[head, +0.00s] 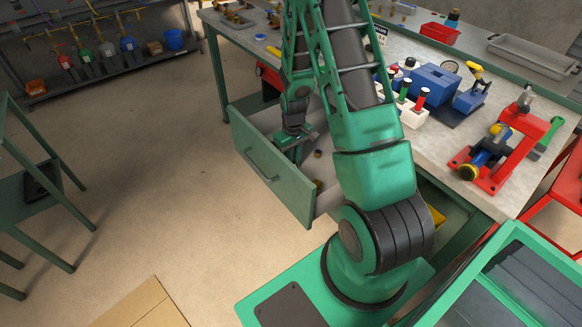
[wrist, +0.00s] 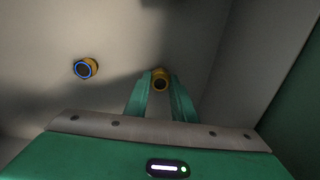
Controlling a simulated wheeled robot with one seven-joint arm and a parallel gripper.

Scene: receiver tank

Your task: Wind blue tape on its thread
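My gripper (head: 295,137) is down inside an open drawer (head: 262,172) of the workbench. In the wrist view its two green fingers (wrist: 160,82) are apart. A brass fitting (wrist: 161,78) lies on the drawer floor between or just beyond the fingertips; I cannot tell whether either finger touches it. A second brass fitting (wrist: 86,68) with a blue ring around its dark opening lies to the left, clear of the fingers. Small brass pieces (head: 317,154) also show in the drawer in the head view. No roll of blue tape can be made out for certain.
On the bench stand a white block (head: 390,101) with coloured-topped posts, a blue box-shaped device (head: 436,83), a red frame (head: 497,160) and a grey tray (head: 533,55). A green rack (head: 40,180) stands at left. A cardboard sheet (head: 140,305) lies on otherwise open floor.

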